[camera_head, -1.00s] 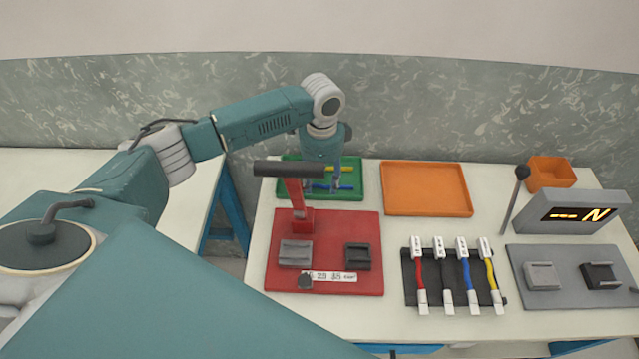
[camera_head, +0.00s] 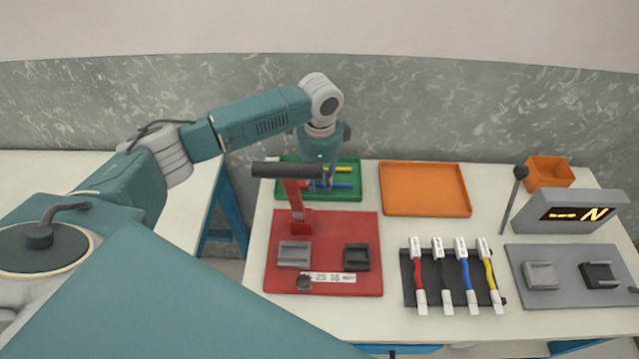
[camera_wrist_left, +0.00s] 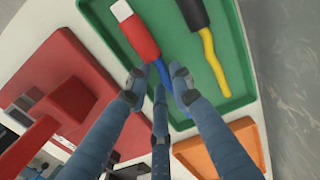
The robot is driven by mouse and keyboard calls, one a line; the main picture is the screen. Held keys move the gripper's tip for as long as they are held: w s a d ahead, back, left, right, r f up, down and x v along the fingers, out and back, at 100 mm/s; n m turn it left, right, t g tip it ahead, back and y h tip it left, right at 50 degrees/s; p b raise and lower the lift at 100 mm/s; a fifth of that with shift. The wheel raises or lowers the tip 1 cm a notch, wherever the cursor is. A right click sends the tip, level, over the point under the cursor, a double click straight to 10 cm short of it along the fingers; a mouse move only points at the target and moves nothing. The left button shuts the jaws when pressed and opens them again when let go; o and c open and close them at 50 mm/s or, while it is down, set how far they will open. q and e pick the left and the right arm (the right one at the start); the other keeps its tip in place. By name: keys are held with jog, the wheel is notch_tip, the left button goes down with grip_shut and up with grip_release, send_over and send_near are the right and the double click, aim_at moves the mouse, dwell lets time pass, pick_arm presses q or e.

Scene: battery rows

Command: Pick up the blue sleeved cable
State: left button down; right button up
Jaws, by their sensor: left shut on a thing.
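The blue sleeved cable (camera_head: 343,185) lies in the green tray (camera_head: 266,189) at the back of the table. In the left wrist view its blue wire (camera_wrist_left: 166,76) runs from a red sleeve (camera_wrist_left: 138,38) with a white tip. My left gripper (camera_head: 327,187) points down into the tray, and its fingers (camera_wrist_left: 160,86) are shut on the blue wire just beyond the red sleeve. The fingers hide part of the wire. A yellow cable (camera_wrist_left: 211,62) with a black sleeve lies beside it in the tray. My right gripper is out of view.
A red press base (camera_head: 340,225) with a black-handled lever (camera_head: 287,171) stands in front of the tray. An orange tray (camera_head: 425,212) is to its right, empty. A dark rack (camera_head: 409,290) with several coloured cables and a grey display unit (camera_head: 572,212) are farther right.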

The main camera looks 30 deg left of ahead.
aim_at(320, 185)
pick_arm(q)
notch_tip(320, 185, up, 19)
jog(key=b, duration=0.1)
jog(key=shift+b, duration=0.3)
jog(key=shift+r, duration=0.15)
dwell(0.8)
